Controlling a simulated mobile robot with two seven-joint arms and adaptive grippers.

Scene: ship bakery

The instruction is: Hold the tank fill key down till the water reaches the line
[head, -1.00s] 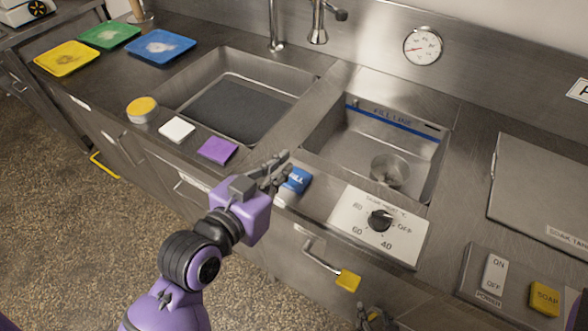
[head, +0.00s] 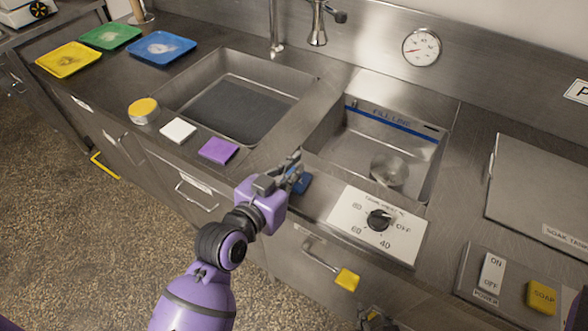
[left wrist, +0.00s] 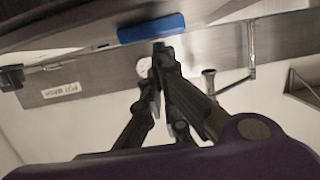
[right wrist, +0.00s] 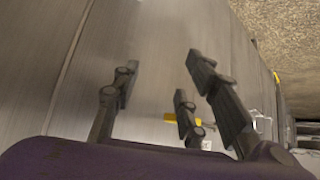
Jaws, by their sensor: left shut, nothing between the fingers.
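The blue fill key (head: 303,183) is on the counter's front strip, before the right-hand tank (head: 352,160). The tank's blue fill line (head: 390,122) runs along its back wall; a round metal fitting (head: 388,170) shows at its bottom, and no water surface can be made out. My left gripper (head: 294,166) is shut and empty at the key, partly covering it. In the left wrist view its fingertips (left wrist: 161,48) are right by the blue key (left wrist: 152,28); contact cannot be told. My right gripper (right wrist: 160,72) is open and empty, low before the cabinet fronts.
A temperature dial (head: 379,220) on a white plate is right of the key. A power switch (head: 491,275) and yellow soap key (head: 541,297) are further right. Purple (head: 218,150) and white (head: 178,131) blocks lie left, before the other basin (head: 225,60). A faucet (head: 316,30) stands behind.

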